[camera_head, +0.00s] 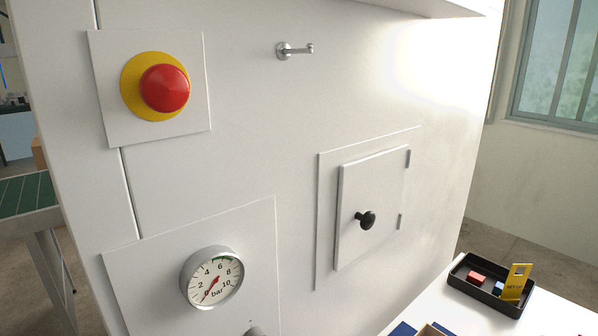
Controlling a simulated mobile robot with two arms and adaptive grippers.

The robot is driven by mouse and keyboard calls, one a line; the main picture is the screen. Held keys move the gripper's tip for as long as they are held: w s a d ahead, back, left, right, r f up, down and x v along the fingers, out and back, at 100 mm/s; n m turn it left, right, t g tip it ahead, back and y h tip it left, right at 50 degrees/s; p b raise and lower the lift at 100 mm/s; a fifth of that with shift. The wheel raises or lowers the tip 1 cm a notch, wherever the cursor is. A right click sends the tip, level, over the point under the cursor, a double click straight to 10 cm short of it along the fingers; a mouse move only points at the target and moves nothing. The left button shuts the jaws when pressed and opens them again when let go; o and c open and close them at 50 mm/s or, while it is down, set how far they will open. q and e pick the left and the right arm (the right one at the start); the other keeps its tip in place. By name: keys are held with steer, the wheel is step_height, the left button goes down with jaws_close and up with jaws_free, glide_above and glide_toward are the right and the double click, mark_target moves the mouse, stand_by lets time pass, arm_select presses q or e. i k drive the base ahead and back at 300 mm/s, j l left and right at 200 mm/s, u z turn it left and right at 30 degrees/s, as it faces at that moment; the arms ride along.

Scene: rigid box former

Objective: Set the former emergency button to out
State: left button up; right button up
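The emergency button (165,88) is a red domed mushroom head on a yellow round collar (131,86). It is mounted on a square white plate (195,124) at the upper left of the machine's white front panel. The red head stands out in front of the collar; I cannot tell from this view whether it is latched in or out. Neither of my grippers shows in the head view, and nothing touches the button.
A pressure gauge (211,277) sits below the button. A hook (295,50) projects at the top. A closed small door (373,205) has a black knob (366,220). A black tray (487,284) holds small items on a white table (450,318). A green conveyor (27,192) stands left.

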mark_target(164, 88)
steer(key=k, duration=1.3)
